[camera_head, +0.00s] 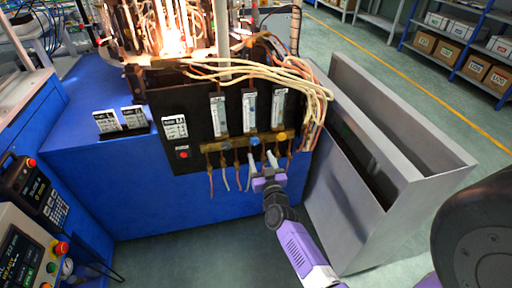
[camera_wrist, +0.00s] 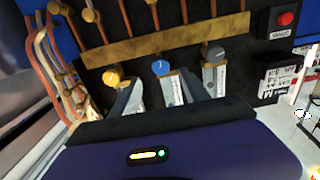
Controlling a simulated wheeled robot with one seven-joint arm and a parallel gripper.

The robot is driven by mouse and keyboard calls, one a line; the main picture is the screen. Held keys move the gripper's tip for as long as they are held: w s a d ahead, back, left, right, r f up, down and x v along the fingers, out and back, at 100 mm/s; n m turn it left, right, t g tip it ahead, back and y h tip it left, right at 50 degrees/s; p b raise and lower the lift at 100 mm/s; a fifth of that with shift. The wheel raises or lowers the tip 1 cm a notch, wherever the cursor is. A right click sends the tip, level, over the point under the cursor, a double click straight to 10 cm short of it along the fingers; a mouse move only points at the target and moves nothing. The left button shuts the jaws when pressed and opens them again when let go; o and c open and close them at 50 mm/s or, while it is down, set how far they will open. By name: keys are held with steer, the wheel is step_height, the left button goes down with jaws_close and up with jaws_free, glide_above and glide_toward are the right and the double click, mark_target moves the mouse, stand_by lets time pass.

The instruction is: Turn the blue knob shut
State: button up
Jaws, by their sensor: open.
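The blue knob (camera_head: 255,141) sits on the brass bar below the middle flow meter of the black panel. In the wrist view the blue knob (camera_wrist: 161,67) shows just beyond and between my fingertips. My gripper (camera_head: 262,156) is open and empty, just below the blue knob in the head view. Its two grey fingers also show in the wrist view (camera_wrist: 161,76), spread to either side of the knob. I cannot tell whether they touch it. The yellow knob (camera_head: 282,135) is on the right in the head view; the grey knob (camera_wrist: 213,54) is on the other side.
Pale hoses (camera_head: 290,78) loop over the panel's right side. A grey open bin (camera_head: 345,165) stands close to the right of my arm. A red button (camera_head: 183,155) is on the panel's left.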

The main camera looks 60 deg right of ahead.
mark_target(255, 143)
steer(key=b+x, duration=0.1)
steer(key=x, duration=0.6)
steer(key=shift+a, duration=0.1)
jaws_close()
